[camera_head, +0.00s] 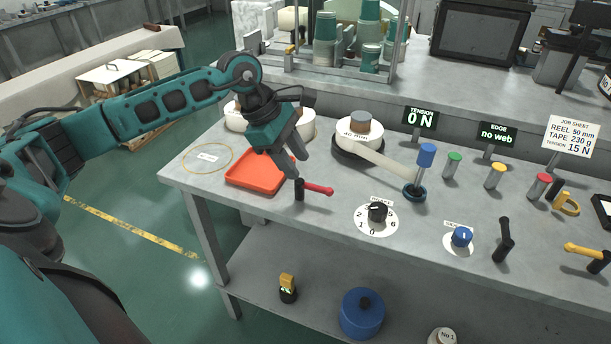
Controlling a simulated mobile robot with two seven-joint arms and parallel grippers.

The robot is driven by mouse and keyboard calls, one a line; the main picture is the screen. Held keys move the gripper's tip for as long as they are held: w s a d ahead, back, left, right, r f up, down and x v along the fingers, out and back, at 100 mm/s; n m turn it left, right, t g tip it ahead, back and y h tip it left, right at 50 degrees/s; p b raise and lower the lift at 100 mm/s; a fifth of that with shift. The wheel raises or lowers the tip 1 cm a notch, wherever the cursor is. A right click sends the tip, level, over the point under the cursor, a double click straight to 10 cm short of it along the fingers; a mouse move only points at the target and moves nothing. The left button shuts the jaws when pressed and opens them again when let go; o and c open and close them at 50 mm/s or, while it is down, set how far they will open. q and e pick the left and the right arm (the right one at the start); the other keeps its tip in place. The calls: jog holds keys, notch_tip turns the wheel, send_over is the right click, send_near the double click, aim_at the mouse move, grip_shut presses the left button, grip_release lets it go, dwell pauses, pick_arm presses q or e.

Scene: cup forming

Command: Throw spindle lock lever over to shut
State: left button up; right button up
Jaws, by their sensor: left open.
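The spindle lock lever appears to be the red handle (318,188) on a short black post near the table's front edge. The red handle points right. My left gripper (294,167) is open, with its fingers pointing down just above and behind the black post. It looks apart from the lever, though the exact gap is hard to judge. My right gripper is out of view.
An orange tray (240,181) lies left of the lever, partly behind my gripper. A numbered dial (377,213), a blue-topped post (426,157), a blue knob (461,238) and a black lever (504,240) stand to the right. The bench front (330,215) is fairly clear.

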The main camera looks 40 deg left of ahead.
aim_at(310, 184)
pick_arm(q)
jog(key=x, duration=0.5)
jog(key=shift+d+f, duration=0.15)
jog(key=shift+f, duration=0.2)
jog(key=shift+c, duration=0.4)
grip_shut()
jog(key=shift+w, duration=0.1)
